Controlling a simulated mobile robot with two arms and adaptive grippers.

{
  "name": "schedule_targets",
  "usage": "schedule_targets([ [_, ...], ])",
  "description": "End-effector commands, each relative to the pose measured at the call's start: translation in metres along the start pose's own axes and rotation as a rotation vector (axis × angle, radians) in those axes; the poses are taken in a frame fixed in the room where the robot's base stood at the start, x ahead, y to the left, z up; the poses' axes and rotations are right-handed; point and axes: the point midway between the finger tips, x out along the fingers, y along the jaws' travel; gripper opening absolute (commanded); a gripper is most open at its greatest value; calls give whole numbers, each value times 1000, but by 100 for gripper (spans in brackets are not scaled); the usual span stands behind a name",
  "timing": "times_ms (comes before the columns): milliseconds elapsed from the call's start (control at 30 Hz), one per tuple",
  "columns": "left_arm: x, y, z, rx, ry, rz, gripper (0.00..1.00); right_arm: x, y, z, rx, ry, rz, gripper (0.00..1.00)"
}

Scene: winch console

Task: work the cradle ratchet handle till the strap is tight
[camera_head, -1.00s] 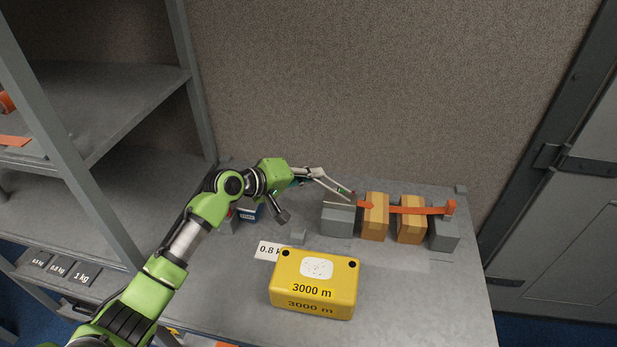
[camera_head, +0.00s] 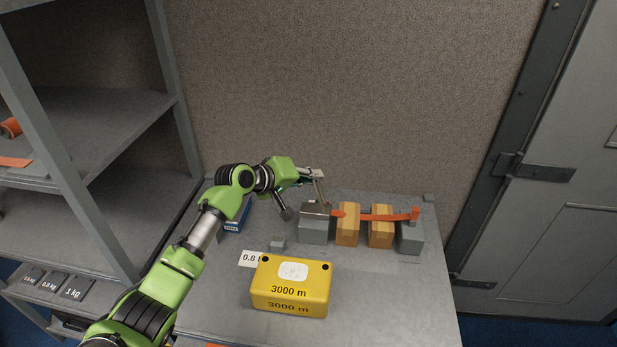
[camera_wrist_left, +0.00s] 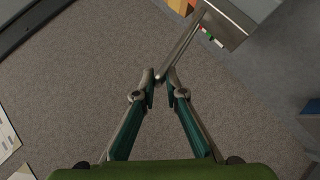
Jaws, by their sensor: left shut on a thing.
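The cradle's grey end blocks (camera_head: 313,231) stand at the back of the bench, with wooden blocks (camera_head: 347,232) between them. The orange strap (camera_head: 378,217) runs across the wooden blocks to the right end block. The thin grey ratchet handle (camera_head: 321,193) rises steeply from the left end block. My left gripper (camera_head: 319,175) is at its upper end. In the left wrist view the gripper (camera_wrist_left: 162,80) has its fingertips closed on the end of the handle (camera_wrist_left: 182,46). My right gripper is not in view.
A yellow case (camera_head: 289,289) marked 3000 m sits on the bench in front of the cradle. A blue box (camera_head: 236,221) lies behind my left arm. Grey shelves (camera_head: 90,125) stand at the left. The bench's right front is clear.

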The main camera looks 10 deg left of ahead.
Motion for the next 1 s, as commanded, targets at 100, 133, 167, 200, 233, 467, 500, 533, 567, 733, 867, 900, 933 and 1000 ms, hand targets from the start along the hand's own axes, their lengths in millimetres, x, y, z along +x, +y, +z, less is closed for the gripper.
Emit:
schedule_targets([
  [100, 2, 8, 2, -6, -1, 13, 0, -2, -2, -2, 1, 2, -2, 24],
  [133, 2, 8, 2, -6, -1, 13, 0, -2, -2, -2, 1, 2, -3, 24],
  [167, 2, 8, 2, -6, -1, 13, 0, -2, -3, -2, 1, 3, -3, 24],
  [200, 2, 8, 2, -6, -1, 13, 0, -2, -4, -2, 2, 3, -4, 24],
  [233, 2, 8, 2, -6, -1, 13, 0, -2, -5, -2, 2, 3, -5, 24],
  [467, 2, 8, 3, -6, -2, 12, 0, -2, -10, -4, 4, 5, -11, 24],
  [500, 2, 7, 3, -6, -2, 12, 0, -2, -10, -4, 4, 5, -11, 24],
  [533, 2, 7, 3, -6, -2, 11, 0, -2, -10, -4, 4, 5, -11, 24],
  [567, 2, 7, 3, -6, -2, 11, 0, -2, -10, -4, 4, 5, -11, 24],
  [733, 2, 6, 2, -4, -1, 8, 24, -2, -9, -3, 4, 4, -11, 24],
  [867, 2, 4, 2, -3, 0, 6, 24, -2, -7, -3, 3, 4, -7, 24],
  [900, 1, 4, 2, -3, 0, 5, 24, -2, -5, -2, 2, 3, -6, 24],
  [933, 1, 4, 2, -3, 0, 5, 24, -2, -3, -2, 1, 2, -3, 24],
  [1000, 0, 3, 1, -2, 0, 4, 24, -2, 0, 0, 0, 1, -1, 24],
])
